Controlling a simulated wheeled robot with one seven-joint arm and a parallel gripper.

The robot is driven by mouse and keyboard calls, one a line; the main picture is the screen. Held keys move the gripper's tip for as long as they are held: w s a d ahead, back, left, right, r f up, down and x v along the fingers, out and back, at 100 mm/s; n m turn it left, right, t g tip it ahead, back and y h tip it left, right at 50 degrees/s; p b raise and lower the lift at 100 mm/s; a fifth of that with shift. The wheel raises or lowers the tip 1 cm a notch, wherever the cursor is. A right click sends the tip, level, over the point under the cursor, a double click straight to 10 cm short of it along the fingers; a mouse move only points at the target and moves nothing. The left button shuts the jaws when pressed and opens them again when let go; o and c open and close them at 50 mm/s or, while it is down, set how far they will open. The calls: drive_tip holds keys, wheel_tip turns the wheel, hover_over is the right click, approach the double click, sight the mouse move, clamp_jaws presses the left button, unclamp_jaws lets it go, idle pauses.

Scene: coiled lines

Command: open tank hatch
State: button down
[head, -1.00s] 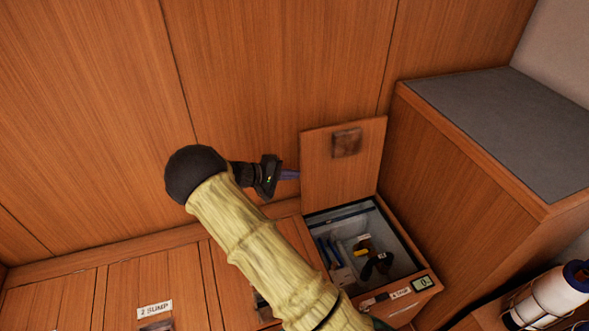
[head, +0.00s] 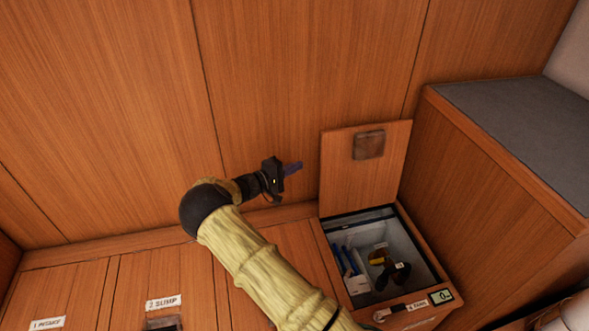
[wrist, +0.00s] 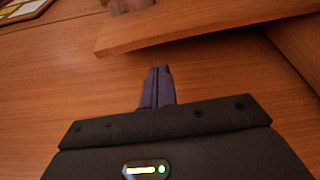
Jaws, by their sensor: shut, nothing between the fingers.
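The tank hatch (head: 365,180) stands raised and upright against the wood wall, with a square recessed pull (head: 369,145) near its upper edge. Below it the tank compartment (head: 409,236) is open, its label and small display on the front rim. My gripper (head: 293,168) is shut and empty, just left of the raised hatch and apart from it. In the wrist view the two purple fingers (wrist: 157,86) are together, and the edge of a wood panel (wrist: 200,32), likely the hatch, shows beyond them.
Blue-handled items (head: 346,262) and dark and yellow fittings (head: 390,265) lie inside the compartment. A grey-topped wooden cabinet (head: 520,120) stands at right. Closed floor panels, one labelled sump (head: 164,302), lie at left.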

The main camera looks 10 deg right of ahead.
drive_tip(key=b+x, duration=0.1)
drive_tip(key=x, duration=0.6)
drive_tip(key=shift+d, duration=0.3)
drive_tip(key=shift+w+f, duration=0.1)
